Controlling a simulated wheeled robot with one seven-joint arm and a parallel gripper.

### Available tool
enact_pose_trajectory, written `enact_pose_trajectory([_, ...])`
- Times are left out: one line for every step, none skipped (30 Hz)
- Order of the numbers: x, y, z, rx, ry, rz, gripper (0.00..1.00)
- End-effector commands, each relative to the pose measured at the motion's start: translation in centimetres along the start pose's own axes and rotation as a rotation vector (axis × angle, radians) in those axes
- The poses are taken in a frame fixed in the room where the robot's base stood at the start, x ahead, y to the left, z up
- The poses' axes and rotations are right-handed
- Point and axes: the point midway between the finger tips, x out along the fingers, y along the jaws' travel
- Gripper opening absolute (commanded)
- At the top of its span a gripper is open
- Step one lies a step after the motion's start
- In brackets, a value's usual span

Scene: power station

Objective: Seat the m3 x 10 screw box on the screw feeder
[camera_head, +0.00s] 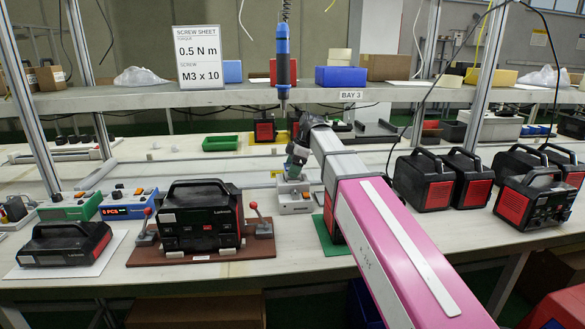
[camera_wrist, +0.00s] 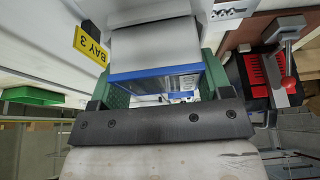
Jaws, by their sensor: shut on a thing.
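My gripper (camera_head: 296,158) is at the middle of the bench, pointing down over a small light grey device (camera_head: 294,203), which looks like the screw feeder. In the wrist view its green fingers (camera_wrist: 160,82) are shut on a grey box with a blue edge (camera_wrist: 155,45), which I take for the screw box. No marking on the box can be read. In the head view the box is mostly hidden by my gripper, and I cannot tell whether it touches the grey device. The sheet (camera_head: 200,58) above reads M3 x 10.
A blue screwdriver (camera_head: 283,60) hangs above the bench, left of my arm. A black power station (camera_head: 198,218) sits in a brown fixture with red-knobbed clamps. Several more power stations (camera_head: 425,180) stand at the right. A green tray (camera_head: 220,143) lies behind. The shelf edge (camera_head: 130,99) crosses above.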

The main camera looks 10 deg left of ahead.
Motion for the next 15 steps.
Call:
enact_pose_trajectory([0.06, 0.00, 0.02, 0.000, 0.000, 0.000, 0.47])
enact_pose_trajectory([0.08, 0.00, 0.03, 0.000, 0.000, 0.000, 0.47])
enact_pose_trajectory([0.12, -0.01, 0.05, 0.000, 0.000, 0.000, 0.47])
enact_pose_trajectory([0.14, -0.01, 0.05, 0.000, 0.000, 0.000, 0.47])
enact_pose_trajectory([0.17, 0.00, 0.07, 0.000, 0.000, 0.000, 0.47])
enact_pose_trajectory([0.21, 0.00, 0.09, 0.000, 0.000, 0.000, 0.47])
enact_pose_trajectory([0.23, 0.00, 0.09, 0.000, 0.000, 0.000, 0.47])
enact_pose_trajectory([0.26, 0.00, 0.11, 0.000, 0.000, 0.000, 0.47])
enact_pose_trajectory([0.30, 0.00, 0.12, 0.000, 0.000, 0.000, 0.47])
enact_pose_trajectory([0.32, 0.00, 0.13, 0.000, 0.000, 0.000, 0.47])
enact_pose_trajectory([0.35, 0.00, 0.15, 0.000, 0.000, 0.001, 0.47])
enact_pose_trajectory([0.39, 0.00, 0.16, 0.000, 0.000, 0.001, 0.47])
enact_pose_trajectory([0.42, 0.00, 0.17, 0.000, 0.000, 0.001, 0.47])
enact_pose_trajectory([0.40, 0.01, 0.16, 0.000, 0.000, 0.001, 0.82])
enact_pose_trajectory([0.40, 0.01, 0.16, 0.000, 0.000, 0.001, 0.95])
